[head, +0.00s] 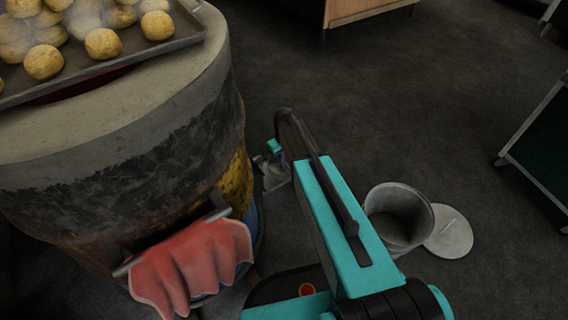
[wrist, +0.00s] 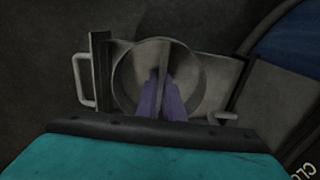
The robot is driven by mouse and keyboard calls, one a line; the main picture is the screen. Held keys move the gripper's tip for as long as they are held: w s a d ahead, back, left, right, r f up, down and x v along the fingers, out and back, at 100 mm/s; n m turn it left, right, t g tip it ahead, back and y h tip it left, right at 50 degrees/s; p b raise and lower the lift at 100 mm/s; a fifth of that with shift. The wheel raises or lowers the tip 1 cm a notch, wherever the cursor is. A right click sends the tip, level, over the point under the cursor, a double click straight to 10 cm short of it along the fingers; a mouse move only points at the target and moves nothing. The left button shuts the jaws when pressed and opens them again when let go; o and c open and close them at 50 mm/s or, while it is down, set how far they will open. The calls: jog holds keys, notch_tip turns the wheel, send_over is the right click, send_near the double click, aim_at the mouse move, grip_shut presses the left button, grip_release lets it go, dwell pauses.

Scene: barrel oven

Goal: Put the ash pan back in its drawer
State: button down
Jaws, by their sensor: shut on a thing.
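The ash pan (wrist: 122,75) is a round grey pan with a bar across its middle, seen from above in the wrist view. My gripper (wrist: 162,82) has its purple fingers shut on that bar. The grey drawer (wrist: 215,75) shows around and beneath the pan, with a raised front and a U-shaped handle at its left end. The pan overlaps the drawer in this view; I cannot tell whether it rests in it or hangs above. In the head view my gripper (head: 285,163) and the drawer (head: 272,184) are small beside the oven, and my arm partly hides them.
The barrel oven (head: 110,170) fills the left, with a tray of buns (head: 160,52) on top and a red cloth (head: 195,265) over a bar on its side. A grey bucket (head: 385,190) and its round lid (head: 450,232) are right of my arm.

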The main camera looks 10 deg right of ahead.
jog(key=shift+w+a+f+b, duration=0.15)
jog(key=shift+w+b, duration=0.1)
jog(key=shift+w, duration=0.65)
jog(key=shift+w+a+b, duration=0.15)
jog(key=shift+w+b, duration=0.1)
jog(key=shift+w, duration=0.65)
jog(key=shift+f+b, duration=1.15)
jog(key=shift+f, duration=0.65)
jog(key=c, duration=1.9)
grip_release()
jog(key=shift+f, duration=0.1)
notch_tip(320, 180, up, 12)
jog(key=p, duration=0.5)
jog(key=shift+p, duration=0.35)
